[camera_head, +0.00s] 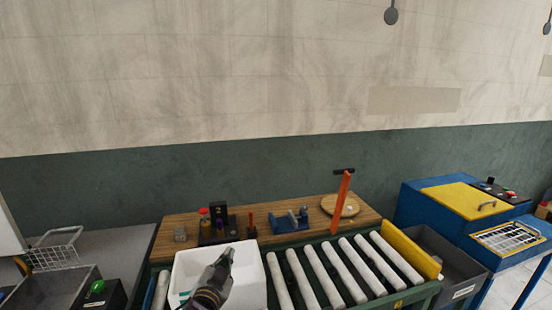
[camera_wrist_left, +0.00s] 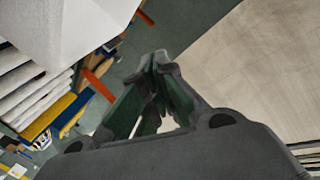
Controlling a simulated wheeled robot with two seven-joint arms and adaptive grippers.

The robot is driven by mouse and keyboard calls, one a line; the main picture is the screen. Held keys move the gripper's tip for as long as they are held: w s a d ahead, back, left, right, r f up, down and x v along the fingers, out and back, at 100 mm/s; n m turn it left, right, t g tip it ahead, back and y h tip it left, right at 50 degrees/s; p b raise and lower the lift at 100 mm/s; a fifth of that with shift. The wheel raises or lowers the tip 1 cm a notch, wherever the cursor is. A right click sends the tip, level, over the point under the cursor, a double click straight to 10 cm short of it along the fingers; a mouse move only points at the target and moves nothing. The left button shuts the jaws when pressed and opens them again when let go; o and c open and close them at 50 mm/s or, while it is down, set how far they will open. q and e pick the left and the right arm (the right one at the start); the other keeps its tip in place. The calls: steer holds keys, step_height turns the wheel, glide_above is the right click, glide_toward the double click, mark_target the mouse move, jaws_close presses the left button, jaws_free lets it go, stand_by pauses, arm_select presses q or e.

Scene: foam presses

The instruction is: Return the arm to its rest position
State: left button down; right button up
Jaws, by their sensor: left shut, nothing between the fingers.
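My left gripper (camera_head: 227,254) is shut and empty in the head view. Its fingers point up and away, in front of the white box (camera_head: 250,260), whose middle it partly hides. In the left wrist view the closed fingers (camera_wrist_left: 160,58) show at the middle, with nothing between them. The white box (camera_wrist_left: 70,30) also fills the upper left of that view. My right gripper is in neither view.
A wooden shelf (camera_head: 270,222) behind the box carries small items and an upright orange tool (camera_head: 342,203). White rollers (camera_head: 317,275) lie to the right of the box. A blue machine with a yellow lid (camera_head: 464,198) stands at the right. A wire basket (camera_head: 54,250) is at the left.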

arm_select(q)
steer(key=s+a+f+n+g+y, duration=0.2)
steer(key=s+a+f+n+g, duration=0.3)
steer(key=s+f, duration=0.6)
steer(key=s+a+f+g, duration=0.1)
steer(key=s+f+g, duration=0.3)
steer(key=s, duration=0.4)
steer(key=s+a+f+g, duration=0.2)
steer(key=s+f+g, duration=0.2)
steer(key=s, duration=0.3)
steer(key=s+f+g, duration=0.1)
steer(key=s+f, duration=0.2)
steer(key=f, duration=3)
steer(key=s+a+f, duration=0.2)
steer(key=s+f, duration=0.7)
steer(key=s, duration=0.2)
steer(key=s+a+f+g, duration=0.1)
steer(key=s+a+f, duration=0.1)
steer(key=s+f, duration=0.8)
steer(key=shift+s+f+h, duration=0.25)
steer(key=shift+s+h, duration=0.05)
steer(key=shift+s, duration=0.35)
steer(key=shift+d, duration=0.1)
